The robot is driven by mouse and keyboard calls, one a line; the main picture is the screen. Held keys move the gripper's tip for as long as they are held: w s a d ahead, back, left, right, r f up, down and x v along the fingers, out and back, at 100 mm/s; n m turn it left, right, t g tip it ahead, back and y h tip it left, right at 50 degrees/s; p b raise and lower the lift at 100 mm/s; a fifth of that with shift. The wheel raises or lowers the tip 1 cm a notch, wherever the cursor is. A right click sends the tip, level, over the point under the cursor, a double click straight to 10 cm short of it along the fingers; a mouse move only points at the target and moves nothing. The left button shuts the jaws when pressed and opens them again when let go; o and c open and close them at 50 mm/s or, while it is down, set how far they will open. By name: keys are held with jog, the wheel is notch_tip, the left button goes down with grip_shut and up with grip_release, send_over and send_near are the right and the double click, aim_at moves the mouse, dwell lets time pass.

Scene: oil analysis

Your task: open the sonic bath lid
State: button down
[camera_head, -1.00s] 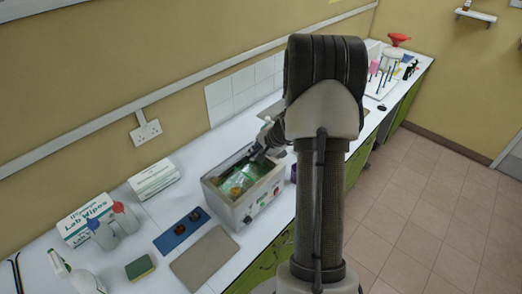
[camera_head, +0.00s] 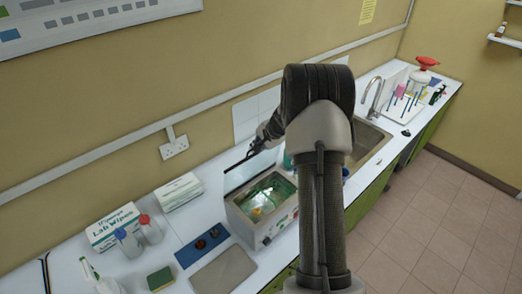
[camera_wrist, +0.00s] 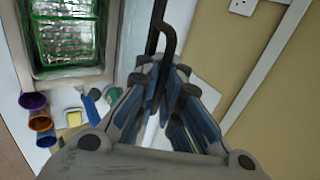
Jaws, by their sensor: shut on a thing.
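The sonic bath (camera_head: 263,238) is a grey box on the white bench, its tank open to view with green contents inside. The tank also shows at the upper left of the wrist view (camera_wrist: 66,72). The lid (camera_head: 247,171) appears as a pale panel standing up behind the tank, with a dark bar along its top edge. My gripper (camera_head: 262,141) is at the upper right end of that bar. In the wrist view my gripper (camera_wrist: 167,78) is shut on the dark bent lid handle (camera_wrist: 168,38). The exact contact is partly hidden by the fingers.
Left of the bath are a blue mat (camera_head: 199,248) with small dark items, a grey board (camera_head: 224,272), a sponge (camera_head: 160,279), bottles and wipes boxes (camera_head: 114,228). A sink (camera_head: 370,142) lies to the right, partly behind my arm. The wall is close behind the bath.

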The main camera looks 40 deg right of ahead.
jog(key=shift+w+r, duration=0.15)
jog(key=shift+w, duration=0.15)
jog(key=c, duration=1.8)
grip_release()
jog(key=shift+s, duration=0.1)
jog(key=shift+c, duration=0.2)
jog(key=shift+o, duration=0.3)
jog(key=v, duration=1.2)
